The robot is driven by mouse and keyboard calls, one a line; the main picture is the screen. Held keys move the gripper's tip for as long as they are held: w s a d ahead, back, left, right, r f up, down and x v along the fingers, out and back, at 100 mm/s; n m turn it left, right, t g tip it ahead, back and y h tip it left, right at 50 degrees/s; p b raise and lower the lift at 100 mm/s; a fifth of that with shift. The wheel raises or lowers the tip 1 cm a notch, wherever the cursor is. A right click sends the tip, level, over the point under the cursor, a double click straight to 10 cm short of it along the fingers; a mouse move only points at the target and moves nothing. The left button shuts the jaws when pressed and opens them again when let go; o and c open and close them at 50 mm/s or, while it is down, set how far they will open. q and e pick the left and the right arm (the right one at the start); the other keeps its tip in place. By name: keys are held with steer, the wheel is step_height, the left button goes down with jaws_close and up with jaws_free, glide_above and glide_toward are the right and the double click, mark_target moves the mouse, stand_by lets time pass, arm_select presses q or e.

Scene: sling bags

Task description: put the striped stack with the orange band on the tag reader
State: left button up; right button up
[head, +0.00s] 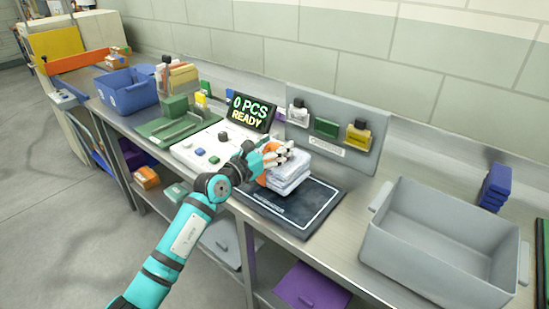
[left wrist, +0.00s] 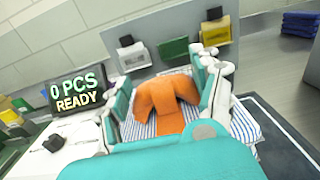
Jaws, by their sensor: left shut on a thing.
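The striped stack (head: 290,172) is a pile of folded pale blue-and-white cloth with an orange band (head: 263,178) at its left side. In the left wrist view the orange band (left wrist: 166,105) lies over the striped cloth (left wrist: 245,127). My left gripper (head: 275,157) is shut on the stack, with its fingers on either side of the band. The tag reader (head: 297,213) is a dark flat pad with a pale outline. The stack is above its back left part; I cannot tell whether it touches the pad. My right gripper is not in view.
A display (head: 249,111) reads "0 PCS READY" behind a white control panel (head: 205,148). A grey panel (head: 338,120) with several small items stands behind the reader. A large empty grey bin (head: 440,245) is at the right. The reader's front right part is clear.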

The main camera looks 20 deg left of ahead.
arm_select(q)
step_height(320, 180, down, 3)
steer(key=shift+b, duration=0.3)
steer(key=shift+f, duration=0.2)
steer(key=o, duration=1.7)
steer(key=shift+f, duration=0.1)
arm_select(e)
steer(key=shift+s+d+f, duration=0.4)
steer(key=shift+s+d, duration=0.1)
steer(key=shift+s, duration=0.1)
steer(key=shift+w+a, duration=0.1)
arm_select(q)
steer(key=v, duration=1.2)
steer(key=shift+d, duration=0.1)
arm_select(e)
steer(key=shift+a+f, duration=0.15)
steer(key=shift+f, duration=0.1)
